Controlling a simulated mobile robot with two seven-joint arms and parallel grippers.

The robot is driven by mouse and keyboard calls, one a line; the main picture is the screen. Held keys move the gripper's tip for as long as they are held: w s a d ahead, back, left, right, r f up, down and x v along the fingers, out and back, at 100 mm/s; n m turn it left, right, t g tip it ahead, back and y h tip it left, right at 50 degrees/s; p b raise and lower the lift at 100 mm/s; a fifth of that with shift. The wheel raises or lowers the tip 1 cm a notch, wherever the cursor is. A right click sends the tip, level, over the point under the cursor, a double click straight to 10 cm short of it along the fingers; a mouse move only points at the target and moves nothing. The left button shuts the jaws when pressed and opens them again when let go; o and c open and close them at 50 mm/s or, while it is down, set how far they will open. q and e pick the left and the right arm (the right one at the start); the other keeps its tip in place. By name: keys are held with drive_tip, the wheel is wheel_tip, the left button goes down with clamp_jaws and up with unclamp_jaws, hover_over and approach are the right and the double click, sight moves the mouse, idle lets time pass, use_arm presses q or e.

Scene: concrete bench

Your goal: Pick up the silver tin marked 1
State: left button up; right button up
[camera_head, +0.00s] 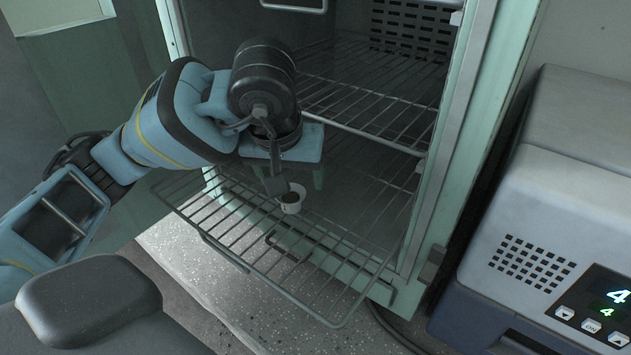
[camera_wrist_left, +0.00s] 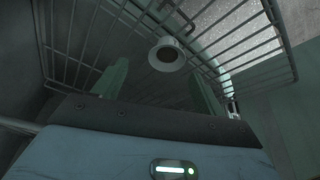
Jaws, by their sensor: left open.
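A small pale silver tin (camera_head: 291,201) with a dark, round top stands on the pulled-out wire shelf. It also shows in the left wrist view (camera_wrist_left: 165,57), just beyond and between the fingers. No number can be read on it. My left gripper (camera_head: 297,182) is open and empty, with its green fingers apart. In the left wrist view the left gripper (camera_wrist_left: 158,72) has one finger on each side of the tin's line. My right gripper is not in view.
The wire shelf (camera_head: 235,222) sticks out of an open cabinet with a green frame (camera_head: 450,150). A second wire shelf (camera_head: 375,105) lies above and behind. A grey device (camera_head: 560,200) with a lit "4" display stands at the right.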

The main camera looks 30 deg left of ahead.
sight(291, 196)
use_arm(q)
drive_tip(key=shift+w+a+r, duration=0.15)
drive_tip(key=shift+a+r, duration=0.1)
drive_tip(key=shift+r, duration=0.25)
drive_tip(key=shift+s, duration=0.35)
drive_tip(key=shift+w+a+f, duration=0.1)
drive_tip(key=shift+f, duration=0.4)
drive_tip(key=shift+x, duration=0.8)
drive_tip(key=shift+w+f, duration=0.1)
drive_tip(key=shift+f, duration=0.05)
drive_tip(key=x, duration=0.4)
drive_tip(key=shift+s+a+f, duration=0.15)
drive_tip(key=shift+s, duration=0.05)
drive_tip(key=shift+w+f, duration=0.15)
drive_tip(key=shift+f, duration=0.15)
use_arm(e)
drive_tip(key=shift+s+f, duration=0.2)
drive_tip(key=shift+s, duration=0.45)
